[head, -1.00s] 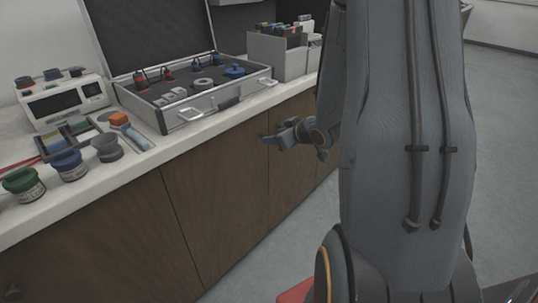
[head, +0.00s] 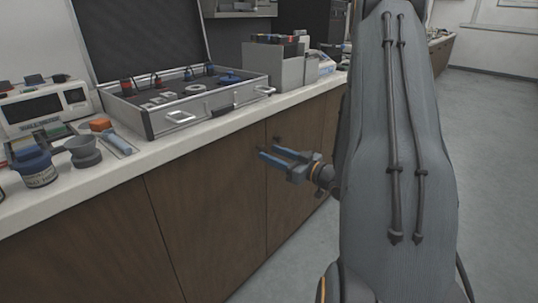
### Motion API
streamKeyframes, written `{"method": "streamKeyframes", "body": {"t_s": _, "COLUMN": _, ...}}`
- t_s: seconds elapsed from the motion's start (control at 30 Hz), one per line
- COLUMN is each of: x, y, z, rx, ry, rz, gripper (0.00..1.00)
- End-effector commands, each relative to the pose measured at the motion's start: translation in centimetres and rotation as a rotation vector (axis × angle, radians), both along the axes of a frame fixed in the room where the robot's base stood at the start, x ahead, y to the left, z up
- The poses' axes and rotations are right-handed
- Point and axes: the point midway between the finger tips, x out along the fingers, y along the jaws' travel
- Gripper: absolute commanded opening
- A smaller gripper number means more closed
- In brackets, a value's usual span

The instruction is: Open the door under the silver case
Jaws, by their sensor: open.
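The silver case (head: 210,118) lies open on the white counter, its dark foam-lined lid raised at the back. Under it is a brown wooden cabinet door (head: 205,210), which looks closed and flush with the cabinet front. My gripper (head: 268,153) is open, with two blue-tipped fingers pointing left toward the door's upper right corner. Nothing shows between the fingers. A small dark spot, perhaps a knob, is close to the fingertips. I cannot tell whether the fingers touch it.
Another brown door (head: 294,215) is to the right, partly behind my gripper. On the counter are a white instrument (head: 45,105), a blue-lidded jar (head: 36,167), a grey cup (head: 84,152) and a grey bin (head: 275,65). The grey floor (head: 480,180) on the right is clear.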

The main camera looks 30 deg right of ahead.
Motion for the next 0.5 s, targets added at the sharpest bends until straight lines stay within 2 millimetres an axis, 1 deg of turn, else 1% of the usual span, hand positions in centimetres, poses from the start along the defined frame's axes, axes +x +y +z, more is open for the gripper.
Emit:
{"method": "streamKeyframes", "body": {"t_s": 0.03, "x": 0.6, "y": 0.3, "z": 0.0, "rx": -0.002, "ry": -0.001, "rz": 0.002, "gripper": 0.41}}
{"method": "streamKeyframes", "body": {"t_s": 0.1, "x": 1.2, "y": 0.4, "z": 0.0, "rx": -0.002, "ry": -0.001, "rz": 0.0, "gripper": 0.41}}
{"method": "streamKeyframes", "body": {"t_s": 0.2, "x": 1.6, "y": 0.6, "z": 0.0, "rx": -0.001, "ry": 0.0, "rz": 0.001, "gripper": 0.41}}
{"method": "streamKeyframes", "body": {"t_s": 0.47, "x": 1.8, "y": 0.6, "z": 0.0, "rx": -0.001, "ry": 0.0, "rz": -0.001, "gripper": 0.41}}
{"method": "streamKeyframes", "body": {"t_s": 0.5, "x": 1.8, "y": 0.6, "z": 0.0, "rx": -0.001, "ry": 0.0, "rz": -0.001, "gripper": 0.38}}
